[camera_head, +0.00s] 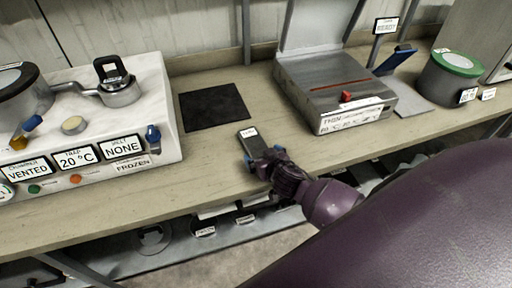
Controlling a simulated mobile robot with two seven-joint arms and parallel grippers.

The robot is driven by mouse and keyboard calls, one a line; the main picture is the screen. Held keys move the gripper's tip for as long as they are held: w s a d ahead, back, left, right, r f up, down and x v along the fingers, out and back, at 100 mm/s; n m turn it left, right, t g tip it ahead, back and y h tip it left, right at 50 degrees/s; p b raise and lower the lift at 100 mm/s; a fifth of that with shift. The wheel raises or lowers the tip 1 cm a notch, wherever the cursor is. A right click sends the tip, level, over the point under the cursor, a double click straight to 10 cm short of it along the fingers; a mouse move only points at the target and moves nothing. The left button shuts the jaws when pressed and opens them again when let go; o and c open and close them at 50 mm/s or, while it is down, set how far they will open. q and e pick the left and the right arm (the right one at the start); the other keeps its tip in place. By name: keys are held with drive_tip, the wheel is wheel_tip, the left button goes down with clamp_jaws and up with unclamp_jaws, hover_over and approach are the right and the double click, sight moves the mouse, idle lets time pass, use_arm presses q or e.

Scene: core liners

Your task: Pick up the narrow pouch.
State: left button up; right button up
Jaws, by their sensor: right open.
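The narrow pouch (252,142) looks like a slim grey strip with a small white label at its far end. It lies on the bench top, in front of the black mat. My right gripper (263,158) is at the near end of the pouch, its blue-tipped fingers apart on either side of it. The gripper partly hides the pouch's near end. I cannot tell whether the fingers touch it. My left gripper is not in view.
A white apparatus (150,95) with labels and knobs stands at left. A black mat (212,106) lies behind the pouch. A metal box with a raised lid (335,88) stands right of the mat. A green-lidded container (455,75) is far right. The bench's front edge is close.

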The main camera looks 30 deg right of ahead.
drive_tip(key=c, duration=0.7)
drive_tip(key=shift+c, duration=1.3)
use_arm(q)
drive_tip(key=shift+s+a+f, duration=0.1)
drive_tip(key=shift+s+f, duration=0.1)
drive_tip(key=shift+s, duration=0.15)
